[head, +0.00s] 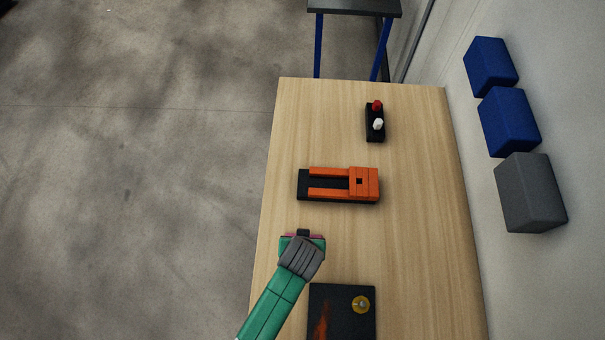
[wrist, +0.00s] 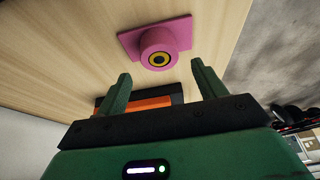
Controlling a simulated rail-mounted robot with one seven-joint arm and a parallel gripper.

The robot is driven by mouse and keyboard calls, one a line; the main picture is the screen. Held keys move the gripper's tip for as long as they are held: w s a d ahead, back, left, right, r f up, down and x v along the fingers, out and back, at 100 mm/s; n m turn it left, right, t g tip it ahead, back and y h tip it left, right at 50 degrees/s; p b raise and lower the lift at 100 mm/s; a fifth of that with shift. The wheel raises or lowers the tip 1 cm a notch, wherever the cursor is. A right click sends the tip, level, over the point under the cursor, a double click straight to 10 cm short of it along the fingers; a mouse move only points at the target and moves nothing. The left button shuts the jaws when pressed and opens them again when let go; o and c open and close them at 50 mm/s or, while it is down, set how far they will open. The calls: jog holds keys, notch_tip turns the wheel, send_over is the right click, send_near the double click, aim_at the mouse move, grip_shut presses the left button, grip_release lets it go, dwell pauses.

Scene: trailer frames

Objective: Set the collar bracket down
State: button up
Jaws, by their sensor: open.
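The collar bracket, which I take to be the pink plate with a round collar (wrist: 160,42), shows in the wrist view. The collar has a yellow ring around a dark centre. It appears to rest on the wooden table, just beyond my fingertips. My gripper (wrist: 161,69) is open, with its two green fingers apart and nothing held between them. In the head view my gripper (head: 302,241) is over the table's left part and hides most of the bracket; only a pink sliver (head: 289,235) shows.
An orange and black fixture (head: 365,182) lies above my gripper in the head view. Beyond it is a black box (head: 374,135) with red and white knobs. A dark plate (head: 331,294) with a yellow round part is at the bottom. The table's (head: 430,220) right side is clear.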

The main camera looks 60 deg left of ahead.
jog(key=v, duration=0.6)
jog(key=shift+r, duration=0.2)
jog(key=w+d+r+m+t, duration=0.2)
jog(key=w+d+r+t, duration=0.15)
jog(key=w+r, duration=0.6)
jog(key=w+d+r+m+t, duration=0.15)
jog(key=w+r+t, duration=0.3)
jog(key=r, duration=1.05)
jog(key=w+d+r+m+t, duration=0.2)
jog(key=w+d+r+t, duration=0.3)
jog(key=r, duration=0.7)
jog(key=s+d+r+m+t+h, duration=0.1)
jog(key=s+d+r+t, duration=0.1)
jog(key=r, duration=0.8)
jog(key=s+d+r+m+t+h, duration=0.1)
jog(key=s+d+r+m+t, duration=0.1)
jog(key=r, duration=0.8)
jog(key=s+d+r+m+t+h, duration=0.1)
jog(key=s+d+r+t, duration=0.3)
jog(key=r, duration=0.6)
jog(key=shift+d+r+m+t, duration=0.25)
jog(key=shift+m+t, duration=0.1)
jog(key=shift+t, duration=0.25)
